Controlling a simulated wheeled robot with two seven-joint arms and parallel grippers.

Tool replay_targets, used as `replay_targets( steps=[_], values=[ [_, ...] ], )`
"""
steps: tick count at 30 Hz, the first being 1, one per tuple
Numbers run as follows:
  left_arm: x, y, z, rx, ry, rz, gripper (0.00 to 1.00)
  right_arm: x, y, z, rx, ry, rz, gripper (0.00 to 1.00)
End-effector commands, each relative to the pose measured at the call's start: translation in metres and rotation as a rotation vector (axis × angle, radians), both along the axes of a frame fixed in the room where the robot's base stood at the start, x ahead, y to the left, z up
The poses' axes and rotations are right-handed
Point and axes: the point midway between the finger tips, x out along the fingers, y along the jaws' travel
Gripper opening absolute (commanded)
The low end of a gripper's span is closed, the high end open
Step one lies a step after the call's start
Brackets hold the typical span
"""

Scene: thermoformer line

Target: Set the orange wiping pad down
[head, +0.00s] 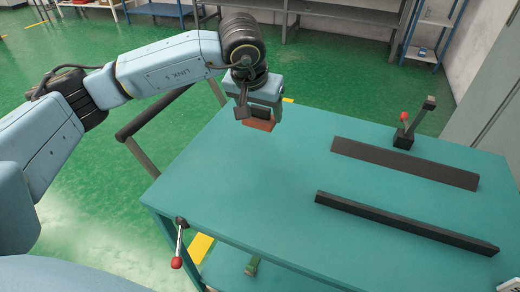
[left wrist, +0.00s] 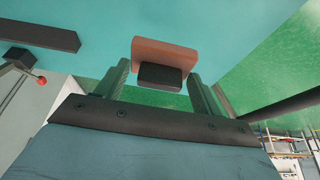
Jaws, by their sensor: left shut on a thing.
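The orange wiping pad (head: 259,125) is a small orange block with a dark block-shaped grip on it. My left gripper (head: 261,112) is shut on the pad and holds it by the dark grip, over the far left part of the teal table (head: 240,180). In the left wrist view the pad (left wrist: 165,52) sits between the two fingers of the gripper (left wrist: 160,75), with the teal tabletop behind it. I cannot tell whether the pad touches the tabletop. My right gripper is not in view.
Two dark bars (head: 405,163) (head: 405,222) lie along the right part of the table. A black block with a red-knobbed lever (head: 403,138) stands at the back right. Another red-knobbed lever (head: 177,262) is at the front left edge. The table's middle is clear.

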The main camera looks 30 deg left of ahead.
Motion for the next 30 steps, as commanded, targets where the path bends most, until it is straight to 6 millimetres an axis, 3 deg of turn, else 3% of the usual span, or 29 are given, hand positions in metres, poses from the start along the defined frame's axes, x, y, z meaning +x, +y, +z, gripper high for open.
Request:
replay_targets(
  steps=[3,16,29,30],
  values=[
    [-0.001,0.000,-0.028,0.000,0.006,0.000,0.49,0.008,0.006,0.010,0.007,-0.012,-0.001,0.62],
    [-0.001,0.000,-0.081,-0.002,0.006,0.001,0.49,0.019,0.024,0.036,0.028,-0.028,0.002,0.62],
    [-0.001,-0.001,-0.087,-0.003,0.003,0.001,0.49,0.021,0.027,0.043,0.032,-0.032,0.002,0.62],
    [-0.001,-0.001,-0.087,-0.003,0.003,0.001,0.72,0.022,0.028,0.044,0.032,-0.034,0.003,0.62]
  ],
)
